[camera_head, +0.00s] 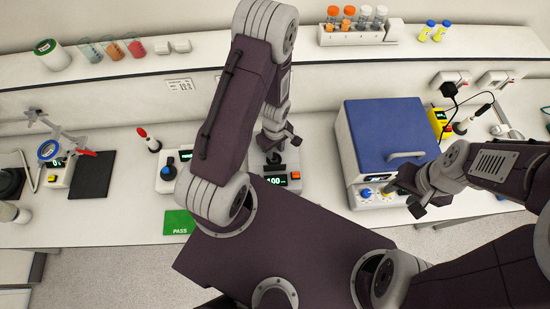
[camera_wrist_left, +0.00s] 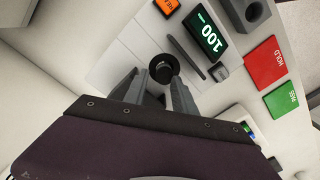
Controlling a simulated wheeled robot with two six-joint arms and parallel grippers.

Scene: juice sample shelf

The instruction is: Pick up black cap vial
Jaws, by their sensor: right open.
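A black cap vial (camera_wrist_left: 163,68) shows from above in the left wrist view, its round black cap at the fingertips. My left gripper (camera_wrist_left: 157,82) has a finger on either side of the cap; whether they touch it is unclear. In the head view my left gripper (camera_head: 275,150) is over the device with the "100" display (camera_head: 274,180), and I cannot make out the vial there. My right gripper (camera_head: 412,198) is open in front of the blue-lidded box (camera_head: 385,135), with nothing visible in it.
The device's display (camera_wrist_left: 207,32) and dark block (camera_wrist_left: 245,12) are close to my left gripper. A green PASS pad (camera_head: 178,222) lies at the bench's front edge. A shelf rack (camera_head: 352,38) holds several orange- and white-capped vials. A red-tipped tool (camera_head: 148,139) stands left.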

